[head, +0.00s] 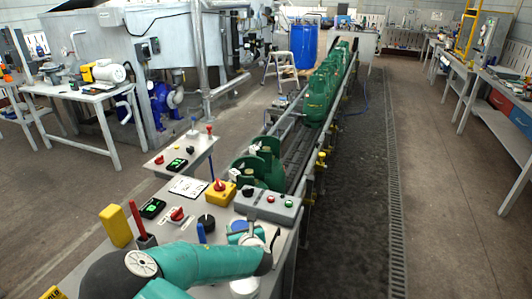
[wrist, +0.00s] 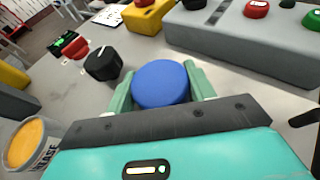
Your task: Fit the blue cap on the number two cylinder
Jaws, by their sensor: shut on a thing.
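The blue cap (wrist: 160,82) is a round disc held between the two pale green fingers of my gripper (wrist: 160,88) in the wrist view. In the head view the cap (head: 238,226) shows as a small blue patch beside my gripper (head: 250,236), over the near control bench. Green cylinders stand on the conveyor (head: 296,150). A near group of green cylinders (head: 262,160) stands just beyond the bench, partly hidden by the control boxes. Several more cylinders (head: 322,90) line up farther back. I cannot read any number on them.
A grey button box (head: 268,206), a yellow box with a red knob (head: 220,194) and a black knob (head: 206,222) stand on the bench between my gripper and the near cylinders. A tin with an orange top (wrist: 27,143) is at lower left. The floor right of the conveyor is clear.

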